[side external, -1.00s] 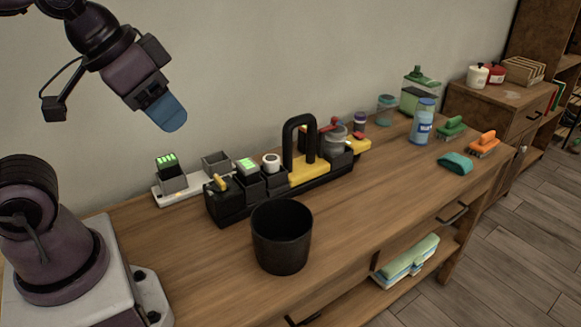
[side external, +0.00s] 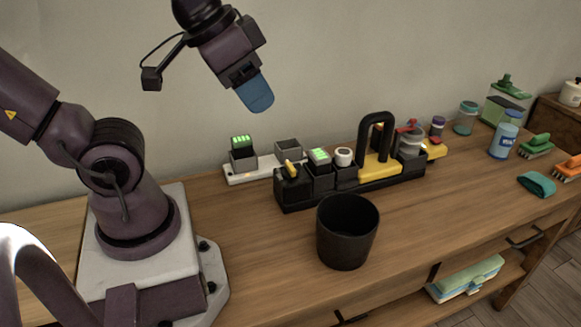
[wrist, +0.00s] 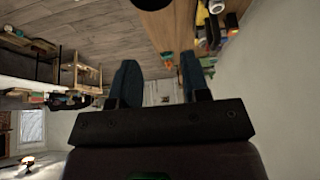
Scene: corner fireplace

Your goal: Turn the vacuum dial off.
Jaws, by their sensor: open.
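The vacuum appears to be the long black unit (side external: 400,180) on the wooden table, with a yellow body (side external: 378,166), a black arched handle (side external: 364,140) and a greyish canister. At its left end, a yellow knob (side external: 291,168) sits on a black box. A white round cap (side external: 343,153) sits on another box. I cannot tell for sure which is the dial or how it is set. My gripper (side external: 256,95) is high above and left of the unit, touching nothing. Its two blue fingers stand apart and empty in the wrist view (wrist: 159,62).
A black bin (side external: 345,240) stands in front of the unit. A white strip (side external: 238,178) with a green-lit block (side external: 242,142) lies behind its left end. Bottles and brushes (side external: 536,146) stand at the right. The wall is close behind the table.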

